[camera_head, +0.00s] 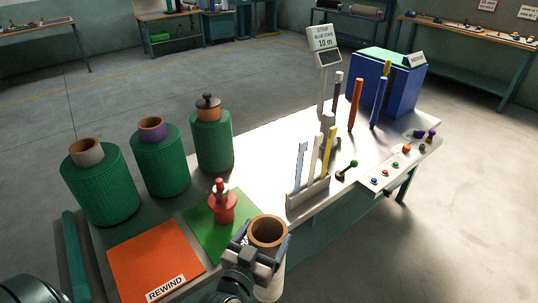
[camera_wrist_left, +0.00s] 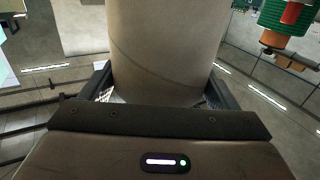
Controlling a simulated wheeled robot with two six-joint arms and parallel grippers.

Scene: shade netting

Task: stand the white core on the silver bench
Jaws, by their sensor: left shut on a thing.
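The white core (camera_head: 270,288) is a wide pale tube with a brown inside, upright at the near edge of the silver bench (camera_head: 262,152). My left gripper (camera_head: 262,252) is shut on it, with a finger on each side. In the left wrist view the core (camera_wrist_left: 165,45) fills the space between the fingers of the gripper (camera_wrist_left: 158,95). The core's lower end is hidden in both views, so I cannot tell its height relative to the bench top. My right gripper is not in view.
Green net rolls (camera_head: 100,185) stand at the left. A red spindle (camera_head: 222,205) stands on a green mat (camera_head: 205,228), beside an orange REWIND mat (camera_head: 150,262). A rack (camera_head: 308,192) of upright tools, a sign, a blue box (camera_head: 400,92) and a button panel (camera_head: 385,175) lie right.

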